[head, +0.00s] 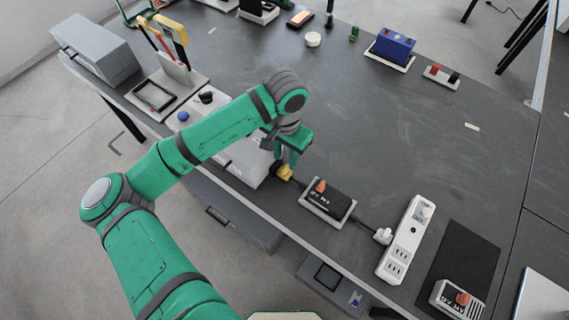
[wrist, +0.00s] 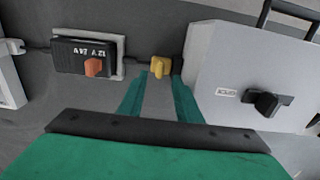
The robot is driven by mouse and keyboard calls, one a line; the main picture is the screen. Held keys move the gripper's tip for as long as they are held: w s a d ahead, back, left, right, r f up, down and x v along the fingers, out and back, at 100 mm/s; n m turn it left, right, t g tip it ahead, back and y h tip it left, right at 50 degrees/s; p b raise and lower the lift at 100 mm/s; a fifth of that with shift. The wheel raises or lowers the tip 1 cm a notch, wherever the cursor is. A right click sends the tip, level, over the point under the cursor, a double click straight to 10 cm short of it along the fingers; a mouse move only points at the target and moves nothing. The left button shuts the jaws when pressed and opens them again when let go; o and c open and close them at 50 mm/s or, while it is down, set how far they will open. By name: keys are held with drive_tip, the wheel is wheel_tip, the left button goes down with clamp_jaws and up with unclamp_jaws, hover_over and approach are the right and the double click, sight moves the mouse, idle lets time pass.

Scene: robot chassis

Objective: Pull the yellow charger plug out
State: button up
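The yellow charger plug (head: 285,172) sits right below my gripper (head: 288,160) in the head view, beside the white box (head: 245,160). In the wrist view the yellow plug (wrist: 160,67) lies between the two green fingertips (wrist: 161,78), close to the grey-white box (wrist: 235,80). The fingers are apart, one on each side of the plug; a small gap seems to show, and I cannot tell whether either finger touches it. A dark cable runs from the plug to a black charger unit (wrist: 85,58) with an orange switch. The plug's seat at the box is partly hidden.
The charger unit (head: 327,200) stands right of the plug, with a white power strip (head: 406,240) farther right. A black switch knob (wrist: 266,103) sticks out of the box. Trays and a blue battery (head: 391,46) stand farther back. The table's middle is clear.

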sight(286, 167)
wheel_tip(286, 167, down, 6)
drive_tip(key=shift+w+r, duration=0.1)
drive_tip(key=shift+r, duration=0.05)
idle(0.3)
